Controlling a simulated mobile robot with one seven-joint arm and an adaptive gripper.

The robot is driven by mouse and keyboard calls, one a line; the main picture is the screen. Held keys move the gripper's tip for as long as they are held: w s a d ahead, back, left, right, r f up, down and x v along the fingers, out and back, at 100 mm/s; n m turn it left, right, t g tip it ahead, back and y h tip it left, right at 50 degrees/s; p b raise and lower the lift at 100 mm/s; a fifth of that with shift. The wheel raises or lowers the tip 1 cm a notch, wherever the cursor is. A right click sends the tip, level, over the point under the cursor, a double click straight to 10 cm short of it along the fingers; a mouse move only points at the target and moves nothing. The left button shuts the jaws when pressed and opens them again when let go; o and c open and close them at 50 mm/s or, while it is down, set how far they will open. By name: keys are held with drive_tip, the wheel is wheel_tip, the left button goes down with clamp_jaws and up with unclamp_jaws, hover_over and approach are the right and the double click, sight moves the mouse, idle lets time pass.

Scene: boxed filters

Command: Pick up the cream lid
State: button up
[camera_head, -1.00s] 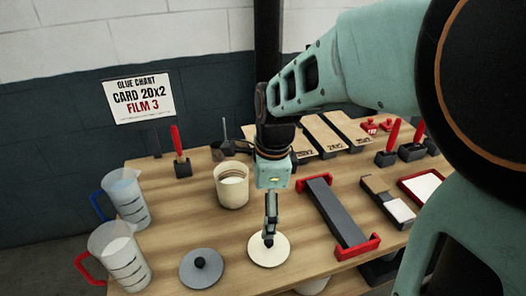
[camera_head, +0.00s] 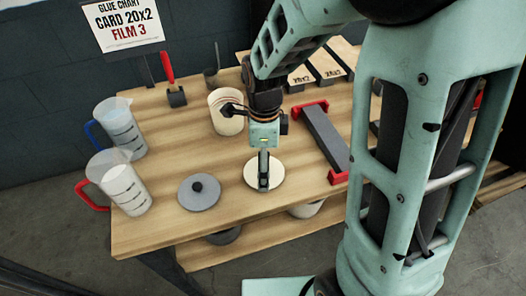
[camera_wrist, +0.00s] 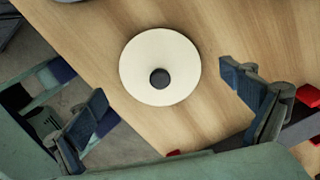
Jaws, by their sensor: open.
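The cream lid (camera_head: 250,178) lies flat on the wooden table, near its front edge. In the wrist view the cream lid (camera_wrist: 142,62) is a round disc with a dark knob at its middle. My gripper (camera_head: 264,180) points down above the lid and covers part of it in the head view, hiding the knob. In the wrist view my gripper (camera_wrist: 168,100) is open, with its two fingers wide apart and nothing between them. The lid shows ahead of the fingers, apart from both.
A grey lid (camera_head: 199,196) lies left of the cream lid. A cream pot (camera_head: 222,122) stands behind. A grey bar with red ends (camera_head: 325,138) lies to the right. Two measuring jugs, one blue-handled (camera_head: 120,130) and one red-handled (camera_head: 122,186), stand at the left.

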drive_tip(key=shift+f, duration=0.75)
drive_tip(key=shift+c, duration=0.5)
drive_tip(key=shift+s, duration=0.1)
drive_tip(key=c, duration=1.5)
drive_tip(key=shift+s+d, duration=0.1)
drive_tip(key=c, duration=0.5)
drive_tip(key=shift+f, duration=0.1)
drive_tip(key=c, duration=0.4)
